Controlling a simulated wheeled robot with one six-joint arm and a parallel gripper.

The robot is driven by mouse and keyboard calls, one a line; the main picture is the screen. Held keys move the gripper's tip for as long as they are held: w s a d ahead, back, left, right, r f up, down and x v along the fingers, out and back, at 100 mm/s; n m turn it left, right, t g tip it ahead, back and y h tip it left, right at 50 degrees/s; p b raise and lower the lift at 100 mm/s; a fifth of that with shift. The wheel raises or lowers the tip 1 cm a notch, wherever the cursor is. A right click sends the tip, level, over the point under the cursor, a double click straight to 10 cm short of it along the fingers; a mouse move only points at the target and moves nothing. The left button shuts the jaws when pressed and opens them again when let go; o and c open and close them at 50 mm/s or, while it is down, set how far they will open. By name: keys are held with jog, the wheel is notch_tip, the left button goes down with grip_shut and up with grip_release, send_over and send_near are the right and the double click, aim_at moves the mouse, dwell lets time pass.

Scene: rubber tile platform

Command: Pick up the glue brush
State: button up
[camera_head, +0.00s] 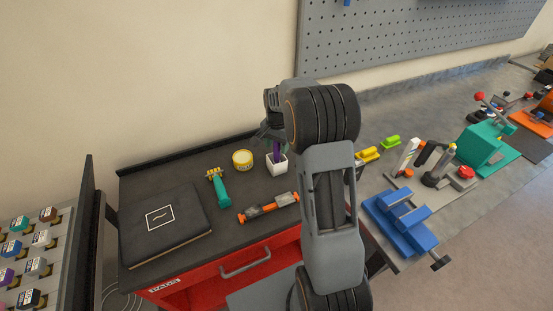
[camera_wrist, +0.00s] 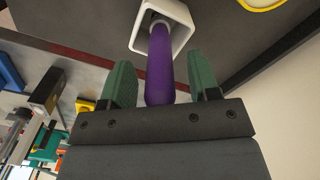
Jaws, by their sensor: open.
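A purple-handled tool (camera_head: 277,152), which looks like the glue brush, stands in a small white pot (camera_head: 277,167) on the dark cabinet top. Its lower end is hidden inside the pot. My gripper (camera_head: 267,134) is above the pot, partly hidden by my arm. In the wrist view my gripper (camera_wrist: 160,68) has its two green fingers apart. The purple handle (camera_wrist: 160,68) lies between them, with a visible gap on each side. The white pot (camera_wrist: 184,38) shows beyond the fingertips.
A yellow-lidded tin (camera_head: 242,159) stands left of the pot. A teal-handled tool (camera_head: 220,187), an orange-and-grey tool (camera_head: 268,207) and a black book (camera_head: 165,228) lie on the same top. A blue vise-like block (camera_head: 398,222) is on the right bench. A wall runs behind.

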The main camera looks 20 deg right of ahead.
jog(key=shift+f, duration=0.3)
grip_shut()
dwell(0.4)
